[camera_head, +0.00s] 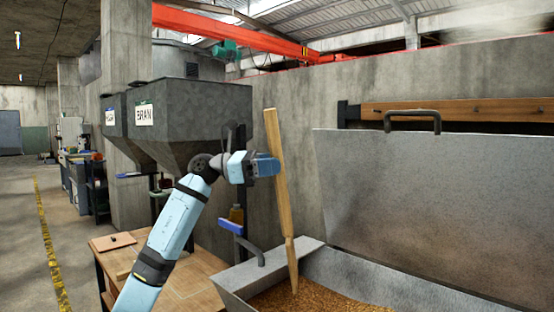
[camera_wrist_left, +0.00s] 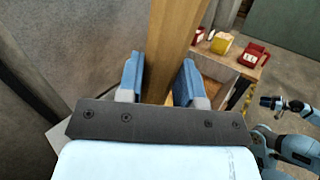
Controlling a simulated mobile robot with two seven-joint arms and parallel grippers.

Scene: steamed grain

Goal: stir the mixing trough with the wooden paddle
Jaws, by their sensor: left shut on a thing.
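The wooden paddle (camera_head: 282,190) stands nearly upright in the head view, with its lower tip at the grain (camera_head: 320,300) in the mixing trough (camera_head: 385,280). My left gripper (camera_head: 268,166) is shut on the paddle's shaft, around its upper half. In the left wrist view the shaft (camera_wrist_left: 172,45) passes between the two blue fingers of the gripper (camera_wrist_left: 158,85). How deep the tip sits in the grain is hard to tell. The near part of the trough is cut off by the frame's lower edge.
A raised metal lid (camera_head: 430,200) with a handle stands behind the trough. A wooden table (camera_head: 190,285) is left of the trough. Grey hoppers (camera_head: 195,110), one marked BRAN, hang behind my arm. Red and yellow containers (camera_wrist_left: 221,43) sit on a table in the left wrist view.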

